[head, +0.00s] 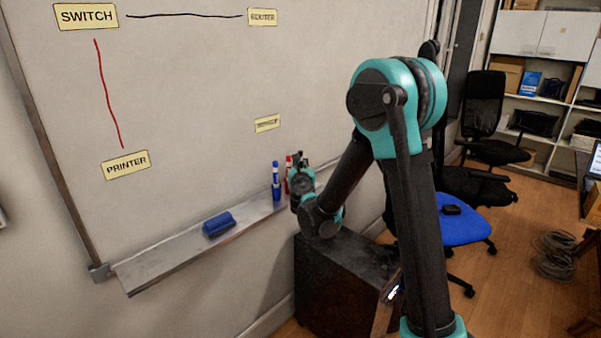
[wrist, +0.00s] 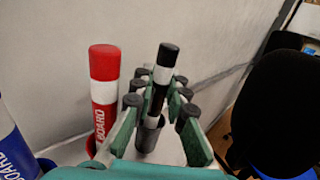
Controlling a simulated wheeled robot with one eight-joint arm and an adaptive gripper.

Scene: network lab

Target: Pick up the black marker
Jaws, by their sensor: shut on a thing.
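The black marker (wrist: 164,72) stands upright between my gripper's fingers (wrist: 160,100) in the wrist view, its lower end at or in a dark cup. The fingers are closed around its body from both sides. In the head view my gripper (head: 300,172) is at the whiteboard tray, and the black marker is mostly hidden behind it. A red marker (wrist: 104,90) stands just left of the black one, and shows in the head view (head: 288,170). A blue marker (wrist: 12,145) stands further left, and also shows in the head view (head: 276,175).
A blue eraser (head: 218,224) lies on the whiteboard tray (head: 160,264). A dark cabinet (head: 325,275) stands below my arm. Office chairs (head: 465,222) and shelves (head: 535,95) are at the right. The whiteboard (head: 200,90) rises close behind the markers.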

